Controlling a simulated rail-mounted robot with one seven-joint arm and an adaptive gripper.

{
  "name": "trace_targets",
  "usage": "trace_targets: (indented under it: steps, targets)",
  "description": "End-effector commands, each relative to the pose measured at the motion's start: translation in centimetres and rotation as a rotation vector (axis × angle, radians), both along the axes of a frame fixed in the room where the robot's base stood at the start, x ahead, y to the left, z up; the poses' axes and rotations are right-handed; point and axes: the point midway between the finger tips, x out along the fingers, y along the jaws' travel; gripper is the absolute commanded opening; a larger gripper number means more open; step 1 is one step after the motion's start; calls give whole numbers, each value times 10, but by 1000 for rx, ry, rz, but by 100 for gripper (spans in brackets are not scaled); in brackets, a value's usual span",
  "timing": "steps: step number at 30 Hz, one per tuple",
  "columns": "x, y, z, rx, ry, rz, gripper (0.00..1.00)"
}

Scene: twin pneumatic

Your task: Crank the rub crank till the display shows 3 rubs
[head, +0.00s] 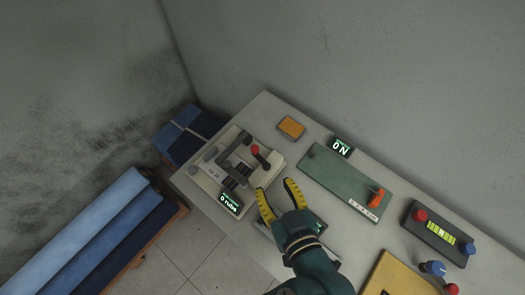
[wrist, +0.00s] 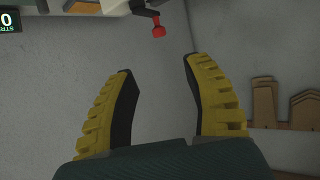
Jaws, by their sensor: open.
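The rub crank device (head: 212,170) is a pale box on the bench with a dark grey frame on top. Its crank has a dark arm ending in a red knob (head: 255,149); a red knob also shows at the top of the wrist view (wrist: 158,30). The small display (head: 230,202) on its front reads "0 rubs". My gripper (head: 279,188) is open and empty, in front and to the right of the device in the head view, apart from the knob. In the wrist view my two yellow fingers (wrist: 160,75) are spread with nothing between them.
A green panel (head: 340,180) with an orange handle (head: 377,197) lies right of the crank device, with a small display behind it. An orange block (head: 291,127) sits at the back. A box with red and blue knobs (head: 440,232) is farther right. Walls stand behind.

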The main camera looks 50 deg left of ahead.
Motion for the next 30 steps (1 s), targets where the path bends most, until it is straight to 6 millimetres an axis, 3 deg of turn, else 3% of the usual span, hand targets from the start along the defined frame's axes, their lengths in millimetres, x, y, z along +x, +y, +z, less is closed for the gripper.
trace_targets:
  steps: [18,24,30]
  targets:
    - [50,117,-51,-3,2,4,50]
    - [58,132,-58,-2,1,0,50]
    - [58,133,-59,-2,0,-1,50]
